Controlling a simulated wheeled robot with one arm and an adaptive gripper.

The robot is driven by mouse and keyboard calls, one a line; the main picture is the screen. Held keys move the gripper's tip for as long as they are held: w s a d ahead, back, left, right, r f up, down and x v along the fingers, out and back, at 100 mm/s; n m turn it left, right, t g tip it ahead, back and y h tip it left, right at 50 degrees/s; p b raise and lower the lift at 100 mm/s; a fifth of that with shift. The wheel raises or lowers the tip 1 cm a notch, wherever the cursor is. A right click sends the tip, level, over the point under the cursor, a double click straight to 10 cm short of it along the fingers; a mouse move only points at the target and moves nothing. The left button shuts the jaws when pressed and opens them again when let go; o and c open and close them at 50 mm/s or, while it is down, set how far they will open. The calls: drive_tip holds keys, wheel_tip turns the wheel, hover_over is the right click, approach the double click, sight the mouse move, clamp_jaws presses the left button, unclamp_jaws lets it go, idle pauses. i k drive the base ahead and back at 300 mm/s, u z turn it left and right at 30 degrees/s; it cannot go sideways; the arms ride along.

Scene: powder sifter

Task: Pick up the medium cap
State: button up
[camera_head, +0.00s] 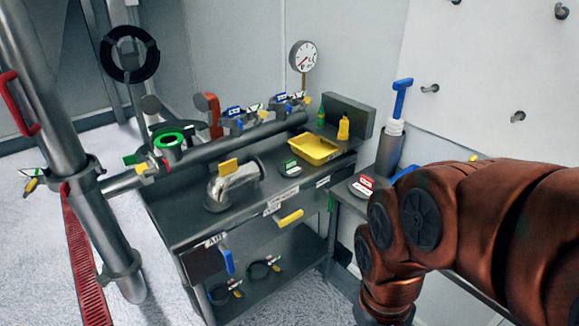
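Two low dark round pieces that look like caps are in view. One, with a green and white label (290,166), lies on the dark metal table beside the yellow tray. The other, with a red and white label (363,185), lies on the grey surface to the right, close to my arm. The labels are too small to read, so I cannot tell which one is the medium cap. My copper-coloured arm fills the lower right and bends down out of the picture. My gripper is not in view, and the arm hides part of the right-hand surface.
The dark table (195,228) also bears a yellow tray (315,148), a metal pipe elbow (234,187) and small bottles. A large pipe with valves runs along its back left. A grey cylinder (389,153) stands at the right. Floor (45,270) is open at left.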

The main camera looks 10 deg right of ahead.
sight(291, 168)
drive_tip(key=u, duration=0.7)
drive_tip(key=i, duration=0.8)
drive_tip(key=u, duration=0.25)
